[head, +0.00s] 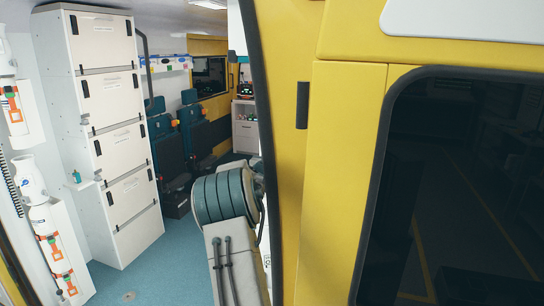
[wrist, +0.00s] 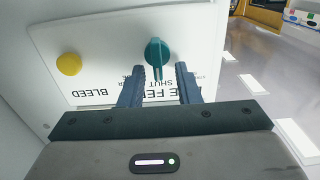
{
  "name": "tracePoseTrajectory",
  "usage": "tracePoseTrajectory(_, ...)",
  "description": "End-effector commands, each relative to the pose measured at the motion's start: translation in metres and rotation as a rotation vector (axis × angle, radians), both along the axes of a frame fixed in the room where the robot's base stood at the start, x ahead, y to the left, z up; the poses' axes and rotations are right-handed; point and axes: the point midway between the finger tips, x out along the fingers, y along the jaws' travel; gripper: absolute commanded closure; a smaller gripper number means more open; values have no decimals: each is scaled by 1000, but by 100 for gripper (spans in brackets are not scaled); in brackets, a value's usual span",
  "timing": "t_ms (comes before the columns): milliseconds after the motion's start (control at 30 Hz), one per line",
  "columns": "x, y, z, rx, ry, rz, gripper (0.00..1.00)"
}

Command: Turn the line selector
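The line selector (wrist: 158,51) is a teal knob with a narrow grip, on a white panel (wrist: 105,32) in the wrist view. My gripper (wrist: 159,72) is open, with one dark finger to each side of the line of the grip. A gap shows between the grip and each finger; I cannot tell how deep the grip sits between them. The panel's lettering is upside down, and the fingers hide part of it. The head view shows neither the selector nor my gripper.
A yellow round knob (wrist: 69,64) sits left of the selector, near the word BLEED. In the head view, a yellow vehicle body (head: 345,130) fills the right side.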

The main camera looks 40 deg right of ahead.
Motion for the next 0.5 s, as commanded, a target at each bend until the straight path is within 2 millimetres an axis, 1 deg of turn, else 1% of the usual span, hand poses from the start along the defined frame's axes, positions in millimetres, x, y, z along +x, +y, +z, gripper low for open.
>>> tracePoseTrajectory(200,0,0,0,0,0,0,70)
tracePoseTrajectory(267,0,0,0,0,0,-1,87)
tracePoseTrajectory(300,0,0,0,0,0,0,98)
tracePoseTrajectory(333,0,0,0,1,0,0,100)
tracePoseTrajectory(500,0,0,-3,4,3,0,100)
